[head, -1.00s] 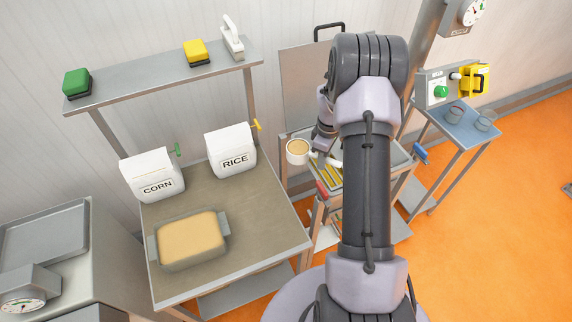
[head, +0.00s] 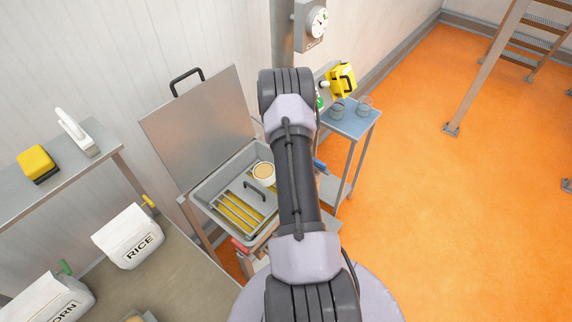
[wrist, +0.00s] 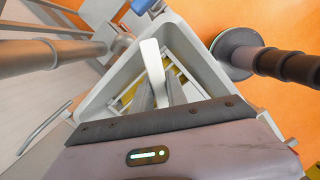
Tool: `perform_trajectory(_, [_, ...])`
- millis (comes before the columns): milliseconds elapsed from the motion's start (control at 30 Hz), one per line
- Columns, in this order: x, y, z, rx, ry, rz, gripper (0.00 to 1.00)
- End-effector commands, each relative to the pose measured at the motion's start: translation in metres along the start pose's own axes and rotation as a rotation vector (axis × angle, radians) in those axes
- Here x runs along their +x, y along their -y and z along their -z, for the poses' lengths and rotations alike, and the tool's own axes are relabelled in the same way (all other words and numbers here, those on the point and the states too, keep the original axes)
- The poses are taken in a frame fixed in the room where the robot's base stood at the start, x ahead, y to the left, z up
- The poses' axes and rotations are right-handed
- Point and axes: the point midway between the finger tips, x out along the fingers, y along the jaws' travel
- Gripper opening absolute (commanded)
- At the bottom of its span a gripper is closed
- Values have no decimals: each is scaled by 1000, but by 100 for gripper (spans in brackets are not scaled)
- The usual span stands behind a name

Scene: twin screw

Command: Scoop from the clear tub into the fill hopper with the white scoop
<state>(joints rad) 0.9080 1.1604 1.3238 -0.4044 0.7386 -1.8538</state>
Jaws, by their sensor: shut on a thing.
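The white scoop (head: 264,181), filled with tan material, is over the back right part of the fill hopper (head: 205,188). The scoop looks about level. The hopper is a grey open tray with a barred grate and yellow showing between the bars. In the wrist view my gripper (wrist: 158,97) is shut on the scoop's white handle (wrist: 152,62), with the hopper walls around it. The scoop's bowl is not clear there. In the head view my arm hides the gripper. Only a corner of the clear tub (head: 148,316) shows at the bottom edge.
The raised hopper lid (head: 195,125) stands behind the hopper. RICE (head: 130,238) and CORN (head: 50,300) bags stand on the left table. A blue side table (head: 355,122) with two clear cups is at the right. Orange floor is open beyond.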

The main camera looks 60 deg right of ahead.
Motion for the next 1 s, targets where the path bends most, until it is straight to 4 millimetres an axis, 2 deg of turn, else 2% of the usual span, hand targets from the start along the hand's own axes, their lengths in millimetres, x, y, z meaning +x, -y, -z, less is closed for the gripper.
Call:
perform_trajectory(233, [-17, -1, 1, -3, 176, -5, 0])
perform_trajectory(1000, [-58, 0, 13, -2, 545, -3, 0])
